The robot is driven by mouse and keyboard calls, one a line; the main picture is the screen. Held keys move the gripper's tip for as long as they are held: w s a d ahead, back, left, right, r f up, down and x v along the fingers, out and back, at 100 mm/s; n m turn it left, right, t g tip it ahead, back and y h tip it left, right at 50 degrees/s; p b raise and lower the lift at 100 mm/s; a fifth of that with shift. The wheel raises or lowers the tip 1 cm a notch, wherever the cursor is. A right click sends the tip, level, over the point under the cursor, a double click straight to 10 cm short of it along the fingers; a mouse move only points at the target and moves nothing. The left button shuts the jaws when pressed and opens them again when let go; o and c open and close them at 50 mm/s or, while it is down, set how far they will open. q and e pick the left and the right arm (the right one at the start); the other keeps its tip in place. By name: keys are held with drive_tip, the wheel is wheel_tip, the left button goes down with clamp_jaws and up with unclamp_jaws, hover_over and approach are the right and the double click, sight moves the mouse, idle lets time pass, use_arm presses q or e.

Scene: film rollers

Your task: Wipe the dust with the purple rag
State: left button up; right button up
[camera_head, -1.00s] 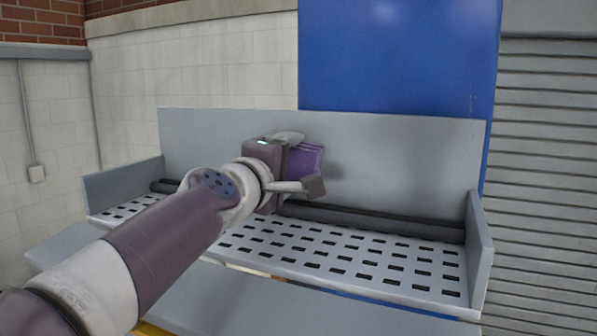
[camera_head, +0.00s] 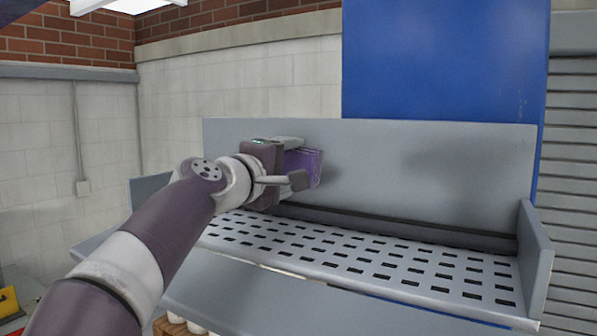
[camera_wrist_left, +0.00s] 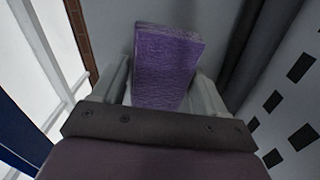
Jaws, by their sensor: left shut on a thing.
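The purple rag (camera_head: 306,165) is a folded block held in my left gripper (camera_head: 292,166), in front of the left-middle part of the grey back panel (camera_head: 400,140). In the left wrist view the rag (camera_wrist_left: 165,65) stands between the two fingers, its far end close to the panel; I cannot tell if it touches. A dark smudge that looks like dust (camera_head: 462,165) is on the panel to the right of the rag. A darker patch beside the rag may be shadow. My right gripper is not in view.
A slotted grey shelf (camera_head: 400,270) lies below the panel, with a dark roller (camera_head: 400,228) along its back. Side plates (camera_head: 535,255) close the shelf's ends. A blue column (camera_head: 440,60) and a slatted shutter (camera_head: 575,150) stand behind. The space before the panel's right half is clear.

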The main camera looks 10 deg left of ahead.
use_arm(q)
drive_tip(key=shift+w+a+f, duration=0.1)
drive_tip(key=shift+w+a, duration=0.15)
drive_tip(key=shift+a, duration=0.35)
drive_tip(key=shift+w+a, duration=0.2)
drive_tip(key=shift+a, duration=0.35)
drive_tip(key=shift+s+b, duration=0.25)
drive_tip(key=shift+b, duration=0.1)
drive_tip(key=b+v, duration=0.2)
drive_tip(key=v, duration=0.3)
drive_tip(key=shift+s+a, duration=0.15)
drive_tip(key=shift+s, duration=0.15)
drive_tip(key=shift+w, duration=0.1)
